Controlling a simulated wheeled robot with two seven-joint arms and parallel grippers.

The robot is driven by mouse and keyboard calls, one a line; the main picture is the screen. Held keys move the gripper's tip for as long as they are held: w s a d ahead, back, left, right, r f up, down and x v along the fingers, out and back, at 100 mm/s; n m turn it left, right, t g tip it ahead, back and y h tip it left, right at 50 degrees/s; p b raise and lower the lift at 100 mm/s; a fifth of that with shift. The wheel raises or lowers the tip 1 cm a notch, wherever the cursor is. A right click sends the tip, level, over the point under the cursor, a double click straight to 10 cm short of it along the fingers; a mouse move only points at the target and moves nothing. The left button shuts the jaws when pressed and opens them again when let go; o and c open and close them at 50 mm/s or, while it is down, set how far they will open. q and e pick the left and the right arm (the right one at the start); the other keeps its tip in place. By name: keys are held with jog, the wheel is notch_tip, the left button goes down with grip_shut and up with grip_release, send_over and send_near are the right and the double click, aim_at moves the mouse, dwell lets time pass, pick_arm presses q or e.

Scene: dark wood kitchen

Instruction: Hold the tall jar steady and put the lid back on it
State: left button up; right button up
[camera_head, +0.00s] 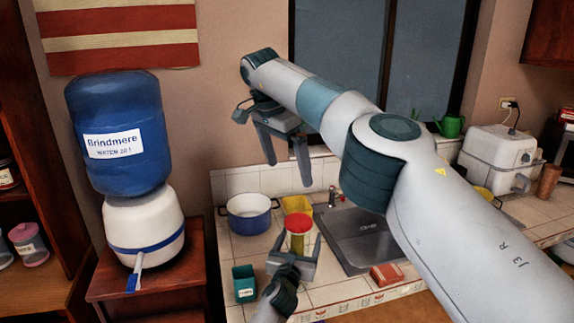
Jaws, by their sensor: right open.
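The tall jar (298,243) stands on the tiled counter left of the sink, with yellowish sides and a round red top (299,223). I cannot tell whether this red top is the lid; no separate lid is clearly seen. My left gripper (297,244) reaches up from the bottom, with its fingers on either side of the jar, hiding its lower part. Whether the fingers touch the jar is unclear. My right gripper (288,172) is open and empty, pointing down, high above the back of the counter.
A blue and white pot (250,222) and a yellow container (297,204) stand behind the jar. The sink (362,240) lies right. A water dispenser (143,222) stands far left.

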pick_arm(q)
jog(key=shift+s, duration=0.1)
jog(key=b+v, duration=0.2)
jog(key=v, duration=1.5)
jog(key=shift+s, duration=0.1)
